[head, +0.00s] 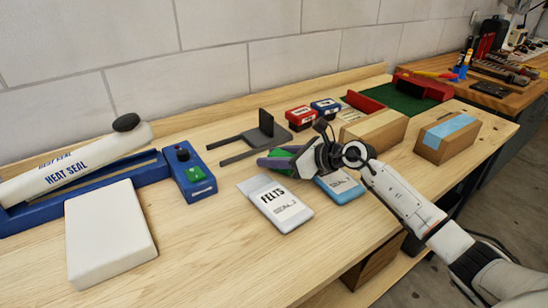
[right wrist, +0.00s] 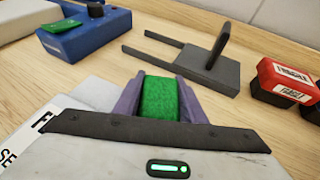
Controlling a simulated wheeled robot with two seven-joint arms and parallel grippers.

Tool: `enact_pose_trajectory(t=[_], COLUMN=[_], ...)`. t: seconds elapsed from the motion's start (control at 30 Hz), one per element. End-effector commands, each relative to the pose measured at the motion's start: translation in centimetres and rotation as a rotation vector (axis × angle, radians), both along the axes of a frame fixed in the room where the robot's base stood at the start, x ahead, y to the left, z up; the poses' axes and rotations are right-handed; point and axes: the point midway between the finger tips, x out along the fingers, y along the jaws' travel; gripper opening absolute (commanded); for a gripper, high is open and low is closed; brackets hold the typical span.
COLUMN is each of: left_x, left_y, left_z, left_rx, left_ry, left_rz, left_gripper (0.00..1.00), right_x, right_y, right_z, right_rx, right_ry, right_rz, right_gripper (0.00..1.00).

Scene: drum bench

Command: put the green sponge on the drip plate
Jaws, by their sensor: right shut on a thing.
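The green sponge (right wrist: 161,99) is between the two purple fingers of my right gripper (right wrist: 159,98) in the right wrist view. The fingers are shut on its sides. In the head view my right gripper (head: 279,158) is over the bench, with only a little of the sponge (head: 281,153) showing. It is in front of a dark grey piece (head: 265,136) with an upright and two prongs. No thing is clearly marked as the drip plate; a white flat slab (head: 108,232) lies at the left front. My left gripper is not in view.
A blue box (head: 190,183) with a green top patch stands left of the gripper. A FELTS packet (head: 275,203) and a blue packet (head: 340,187) lie near it. Red (head: 301,118) and blue small boxes, and two cartons (head: 446,137), stand to the right. Bare wood shows at the front.

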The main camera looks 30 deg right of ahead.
Motion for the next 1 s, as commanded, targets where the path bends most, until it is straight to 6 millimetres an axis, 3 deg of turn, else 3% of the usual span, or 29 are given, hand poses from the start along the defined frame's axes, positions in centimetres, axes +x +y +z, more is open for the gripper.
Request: enact_pose_trajectory(t=[0.4, 0.43, 0.53, 0.87, 1.0], left_x=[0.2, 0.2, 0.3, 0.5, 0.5], left_y=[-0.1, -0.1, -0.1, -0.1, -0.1], left_z=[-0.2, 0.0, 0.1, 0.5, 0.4], left_rx=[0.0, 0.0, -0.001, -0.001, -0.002], left_ry=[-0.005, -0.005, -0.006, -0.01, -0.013], left_rz=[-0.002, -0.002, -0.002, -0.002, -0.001], left_gripper=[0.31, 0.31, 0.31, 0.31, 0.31], right_x=[0.0, 0.0, 0.0, 0.0, -1.3], right_y=[0.0, 0.0, 0.0, 0.0, -0.8], right_z=[-0.6, -0.5, -0.5, 0.0, 0.3], right_rx=[0.0, 0.0, -0.001, 0.0, -0.004], right_ry=[-0.001, -0.001, 0.0, -0.001, 0.0], right_rz=[0.0, 0.0, 0.0, 0.0, -0.001], right_gripper=[0.13, 0.42, 0.56, 0.56, 0.56])
